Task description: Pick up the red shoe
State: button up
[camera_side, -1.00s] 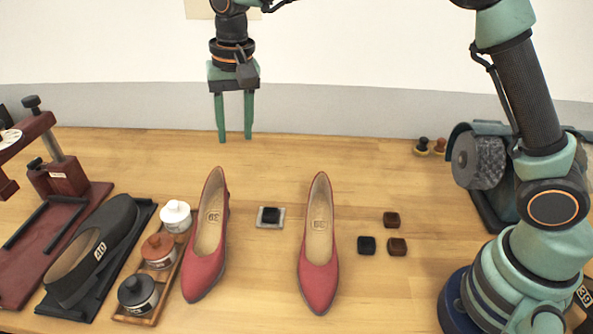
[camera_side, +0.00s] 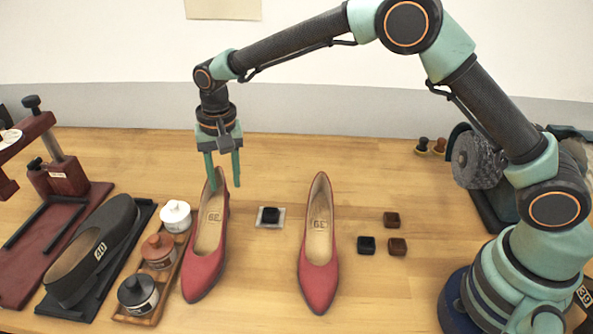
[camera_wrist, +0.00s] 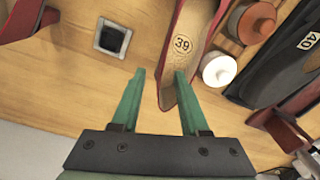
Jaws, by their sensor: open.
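Two red shoes stand on the wooden table in the side view: a left one (camera_side: 205,262) and a right one (camera_side: 319,280), both with toes toward the camera. The left shoe's tan insole, marked 39, also shows in the wrist view (camera_wrist: 183,42). The right shoe shows partly at that view's left edge (camera_wrist: 22,22). My gripper (camera_side: 224,186) is open and empty, with its fingers pointing down by the left shoe's heel end. In the wrist view (camera_wrist: 160,74) one finger overlaps the shoe opening and the other is beside the shoe. I cannot tell whether they touch.
A tray of three jars (camera_side: 160,251) stands close left of the left shoe, with a dark shoe (camera_side: 95,245) beyond it. A black block on a grey square (camera_side: 270,216) lies between the red shoes. Small dark blocks (camera_side: 391,220) lie to the right.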

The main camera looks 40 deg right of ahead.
aim_at(225, 186)
jog(key=shift+w+f, duration=0.2)
jog(key=shift+f, duration=1.6)
grip_shut()
